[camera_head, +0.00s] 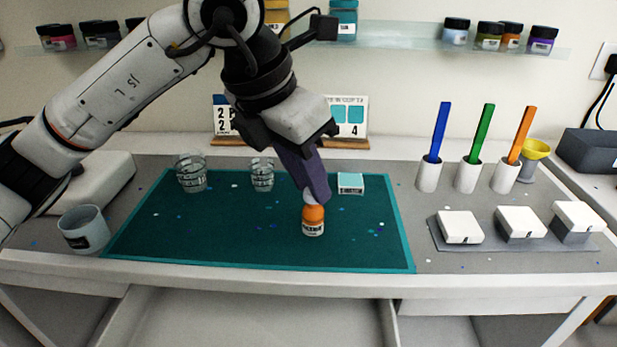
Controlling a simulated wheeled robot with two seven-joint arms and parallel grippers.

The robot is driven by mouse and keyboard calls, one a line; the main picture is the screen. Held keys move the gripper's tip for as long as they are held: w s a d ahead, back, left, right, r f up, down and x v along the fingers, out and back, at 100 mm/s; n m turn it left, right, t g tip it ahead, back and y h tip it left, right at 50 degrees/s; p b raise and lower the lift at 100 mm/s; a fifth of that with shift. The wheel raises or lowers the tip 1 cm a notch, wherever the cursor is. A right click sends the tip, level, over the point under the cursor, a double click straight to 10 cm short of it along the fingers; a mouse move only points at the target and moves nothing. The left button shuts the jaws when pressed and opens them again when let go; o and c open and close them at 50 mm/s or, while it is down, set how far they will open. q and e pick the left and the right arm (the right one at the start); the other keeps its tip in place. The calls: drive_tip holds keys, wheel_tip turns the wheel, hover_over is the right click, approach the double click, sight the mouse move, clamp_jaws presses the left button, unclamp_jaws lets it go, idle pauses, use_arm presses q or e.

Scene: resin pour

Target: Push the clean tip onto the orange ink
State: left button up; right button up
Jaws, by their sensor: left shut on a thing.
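The orange ink (313,226) is a small bottle with a dark label and an orange top. It stands upright on the teal mat (140,232), near its front edge. My left gripper (317,196) comes down from above with its purple fingers shut on a small white piece, the clean tip (309,195). The tip is directly over the bottle's top. I cannot tell whether it is seated or only touching. The fingers hide most of the tip. My right gripper is not in view.
Two clear cups (190,175) and a small teal-topped box (350,183) stand on the mat. A grey cup (84,230) is at the left. Blue, green and orange sticks (484,132) stand in white holders at the right, behind white blocks (459,227). The mat's right front is clear.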

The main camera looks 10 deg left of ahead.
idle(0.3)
use_arm(q)
drive_tip(key=o, duration=0.8)
drive_tip(key=shift+o, duration=1.4)
drive_tip(key=o, duration=0.5)
